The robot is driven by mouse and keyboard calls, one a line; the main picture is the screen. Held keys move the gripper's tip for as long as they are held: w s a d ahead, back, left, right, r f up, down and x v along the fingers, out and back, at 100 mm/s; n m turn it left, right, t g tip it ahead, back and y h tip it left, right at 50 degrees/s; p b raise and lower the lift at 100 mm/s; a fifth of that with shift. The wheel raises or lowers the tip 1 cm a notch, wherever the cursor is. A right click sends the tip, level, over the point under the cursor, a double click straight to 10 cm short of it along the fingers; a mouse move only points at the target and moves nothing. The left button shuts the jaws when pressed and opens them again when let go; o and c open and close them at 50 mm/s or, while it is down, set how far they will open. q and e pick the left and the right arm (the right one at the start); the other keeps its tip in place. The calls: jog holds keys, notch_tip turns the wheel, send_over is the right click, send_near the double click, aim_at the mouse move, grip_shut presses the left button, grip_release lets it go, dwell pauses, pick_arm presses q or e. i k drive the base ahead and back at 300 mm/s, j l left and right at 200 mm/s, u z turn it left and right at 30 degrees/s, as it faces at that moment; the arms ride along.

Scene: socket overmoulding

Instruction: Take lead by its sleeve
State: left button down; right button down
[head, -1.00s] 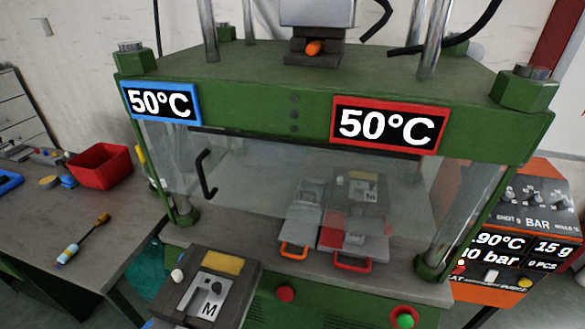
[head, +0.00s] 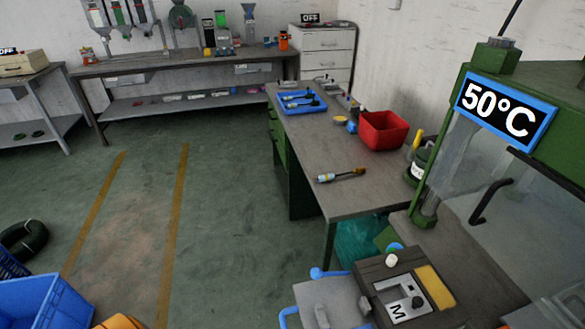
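A blue tray (head: 302,103) lies on the far part of the grey workbench (head: 335,205) in the head view. Several small dark pieces lie in it; they could be leads, but they are too small for me to make out a sleeve. Neither of my grippers is in view.
A brush-like tool (head: 341,174) lies on the bench, with a red bin (head: 383,131) behind it. The green press (head: 500,105) stands at the right, with a mould block (head: 405,290) marked M in front. A blue crate (head: 40,302) is at the lower left. The floor between is clear.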

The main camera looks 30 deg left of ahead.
aim_at(328, 177)
jog(key=u, duration=0.65)
jog(key=j+z, duration=0.25)
jog(key=j, duration=0.15)
jog(key=k+j+z, duration=0.2)
jog(key=j, duration=0.15)
jog(key=i+j+z, duration=0.2)
jog(key=j+z, duration=0.3)
jog(key=j, duration=0.2)
jog(key=j+z, duration=0.5)
jog(key=j, duration=0.25)
jog(key=j+z, duration=0.45)
jog(key=j, duration=0.35)
